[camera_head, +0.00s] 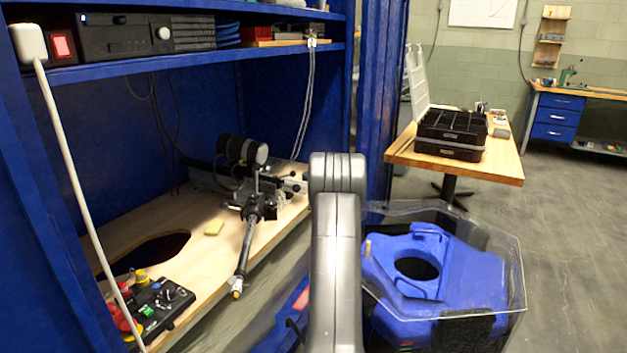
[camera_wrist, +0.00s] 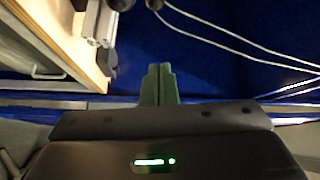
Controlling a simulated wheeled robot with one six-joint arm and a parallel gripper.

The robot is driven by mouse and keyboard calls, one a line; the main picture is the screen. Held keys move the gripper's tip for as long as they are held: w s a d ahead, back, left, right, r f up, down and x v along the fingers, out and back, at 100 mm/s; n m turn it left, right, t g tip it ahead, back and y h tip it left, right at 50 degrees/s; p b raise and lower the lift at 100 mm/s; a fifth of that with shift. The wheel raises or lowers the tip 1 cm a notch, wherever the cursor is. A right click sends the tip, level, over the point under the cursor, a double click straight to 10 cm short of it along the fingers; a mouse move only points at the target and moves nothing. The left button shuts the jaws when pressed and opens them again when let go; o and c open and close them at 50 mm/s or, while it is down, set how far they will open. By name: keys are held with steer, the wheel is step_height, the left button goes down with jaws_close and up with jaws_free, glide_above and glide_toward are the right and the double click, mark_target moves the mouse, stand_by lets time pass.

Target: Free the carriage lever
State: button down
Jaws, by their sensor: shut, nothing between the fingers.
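In the head view a carriage assembly (camera_head: 245,170) with black cylinders and metal clamps sits toward the back of the wooden bench. Small levers with dark knobs (camera_head: 294,176) stand at its right side; I cannot tell which is the carriage lever. A long rod (camera_head: 245,250) slopes from the assembly over the bench's front edge. In the wrist view my gripper (camera_wrist: 159,68) shows green fingers closed together, with nothing between them. A metal rail (camera_wrist: 99,22) with a black end part lies up and left of the fingers, apart from them. The head view hides my gripper behind my grey arm.
The wooden bench (camera_head: 205,262) has a dark oval opening and a control box (camera_head: 155,305) at front left. A shelf (camera_head: 190,62) overhangs the bench. Hanging cables (camera_wrist: 235,45) cross the wrist view.

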mark_target(284, 176)
steer(key=f+x, duration=0.1)
steer(key=x, duration=0.8)
steer(key=s+a, duration=0.1)
steer(key=s+a+b, duration=0.1)
steer(key=s, duration=0.1)
steer(key=shift+s+a+r, duration=0.1)
steer(key=shift+s+a, duration=0.1)
steer(key=shift+s, duration=0.05)
steer(key=shift+s+a, duration=0.2)
steer(key=shift+s, duration=0.35)
